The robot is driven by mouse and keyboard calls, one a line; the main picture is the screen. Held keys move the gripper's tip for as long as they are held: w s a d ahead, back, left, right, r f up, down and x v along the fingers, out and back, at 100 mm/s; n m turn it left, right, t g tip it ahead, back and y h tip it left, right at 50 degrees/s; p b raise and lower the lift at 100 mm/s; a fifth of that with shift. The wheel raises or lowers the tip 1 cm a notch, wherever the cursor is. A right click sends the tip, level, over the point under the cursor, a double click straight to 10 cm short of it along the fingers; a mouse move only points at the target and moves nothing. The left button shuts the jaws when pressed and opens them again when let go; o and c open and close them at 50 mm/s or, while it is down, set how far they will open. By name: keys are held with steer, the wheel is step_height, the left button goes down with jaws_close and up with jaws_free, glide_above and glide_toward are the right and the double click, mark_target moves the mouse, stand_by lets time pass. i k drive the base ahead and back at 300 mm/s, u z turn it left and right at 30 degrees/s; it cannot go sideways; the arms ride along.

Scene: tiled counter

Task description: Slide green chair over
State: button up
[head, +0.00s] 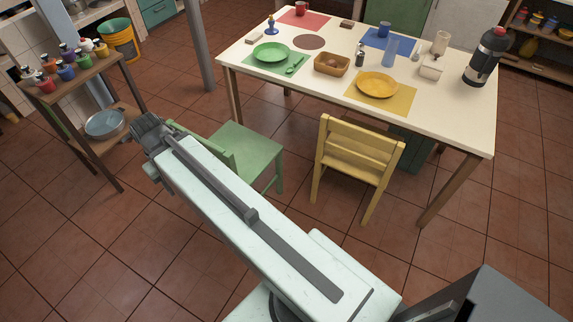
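The green chair (246,150) stands on the tiled floor at the table's near left side, its seat showing. Its backrest is partly hidden behind my arm. My gripper (146,128) is at the far end of my arm, left of the green chair's backrest. It looks apart from the backrest or close beside it; I cannot tell whether they touch. The fingers are too small and dark to tell whether they are open or shut.
A white table (445,115) set with plates and mats stands behind the chair. A yellow chair (357,153) is to the right. A wooden shelf (75,84) with jars is at left. Tiled floor at lower left is clear. A grey post (198,45) stands behind.

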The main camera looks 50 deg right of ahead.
mark_target(248, 153)
steer(key=k, duration=0.45)
steer(key=z, duration=0.15)
steer(key=i, duration=0.85)
steer(key=u, duration=0.2)
steer(key=k, duration=0.85)
steer(key=z, duration=0.2)
steer(key=i, duration=1.45)
steer(key=u, duration=0.05)
